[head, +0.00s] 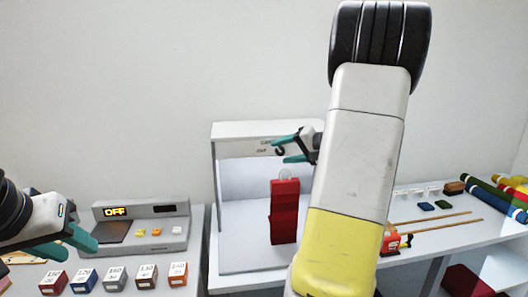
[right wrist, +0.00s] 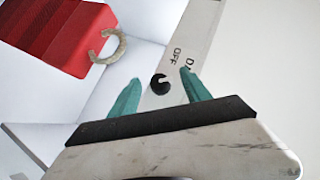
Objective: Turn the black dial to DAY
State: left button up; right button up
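The black dial (right wrist: 160,84) sits on the light-grey front strip of a viewing booth, with a pale notch in its face. In the right wrist view, "OFF" is printed near it, and a second label beginning "D" is partly hidden by a fingertip. I cannot tell exactly which label the notch points at. My right gripper (right wrist: 160,85) is open, its teal fingers on either side of the dial with gaps showing. In the head view the right gripper (head: 284,150) is at the booth's top strip. My left gripper (head: 70,245) is open and empty at lower left.
A red swatch (head: 285,212) with a ring hangs in the white booth (head: 235,200), just below my right gripper. A grey console (head: 170,212) reading "OFF" and several labelled blocks (head: 115,278) stand left. Sticks and colored rolls (head: 500,195) lie right.

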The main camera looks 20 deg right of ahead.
jog(key=shift+r, duration=0.1)
jog(key=v, duration=0.7)
jog(key=shift+s+d, duration=0.15)
jog(key=shift+s, duration=0.15)
jog(key=shift+r, duration=0.1)
jog(key=s+a+n+g+y, duration=0.1)
jog(key=s+a+n+g, duration=0.2)
jog(key=a, duration=0.6)
jog(key=s+a+n+g, duration=0.15)
jog(key=s+a, duration=0.25)
jog(key=a, duration=0.6)
jog(key=s+a+f+n+h, duration=0.1)
jog(key=s+a+n+h, duration=0.1)
jog(key=s, duration=0.4)
jog(key=s+a+f+n+g+h, duration=0.1)
jog(key=s+a+f+h, duration=0.1)
jog(key=s+a, duration=0.3)
jog(key=shift+s+a+f+n+h, duration=0.3)
jog(key=shift+s+n+h, duration=0.05)
jog(key=shift+s+h, duration=0.1)
